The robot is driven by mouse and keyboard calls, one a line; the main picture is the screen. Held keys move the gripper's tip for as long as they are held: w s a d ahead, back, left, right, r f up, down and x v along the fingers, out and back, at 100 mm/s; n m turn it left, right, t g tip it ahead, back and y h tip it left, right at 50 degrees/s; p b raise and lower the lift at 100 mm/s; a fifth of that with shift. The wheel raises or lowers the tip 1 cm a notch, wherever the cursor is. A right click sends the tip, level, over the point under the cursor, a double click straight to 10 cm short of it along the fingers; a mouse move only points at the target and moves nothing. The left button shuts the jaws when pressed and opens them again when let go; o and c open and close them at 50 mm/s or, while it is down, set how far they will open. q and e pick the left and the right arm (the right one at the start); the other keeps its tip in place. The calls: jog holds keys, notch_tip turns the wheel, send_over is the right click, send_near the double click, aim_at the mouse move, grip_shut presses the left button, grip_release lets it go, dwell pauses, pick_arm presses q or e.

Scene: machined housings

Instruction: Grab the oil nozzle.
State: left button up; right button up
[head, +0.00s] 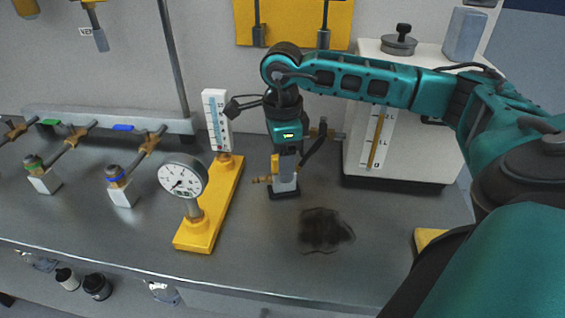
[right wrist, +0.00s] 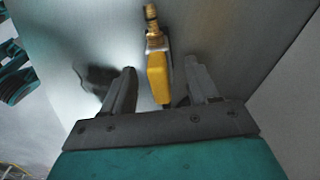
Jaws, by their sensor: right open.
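My right gripper (head: 286,165) points down over the bench and is open. Beneath it is a small fitting with a yellow grip (head: 275,162), a brass stub pointing left and a grey block on a dark base; I take this to be the oil nozzle. In the right wrist view the nozzle's yellow body (right wrist: 158,78) and ribbed brass end lie between the two spread fingers of the right gripper (right wrist: 161,70). My left gripper is not in view.
A dial gauge (head: 184,177) and a white scale stand on a yellow base (head: 194,235) to the left. Small valves (head: 120,188) stand farther left. A white cabinet (head: 408,155) is behind right. A dark stain (head: 324,230) marks the otherwise clear front bench.

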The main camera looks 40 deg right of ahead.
jog(key=shift+f, duration=0.55)
grip_shut()
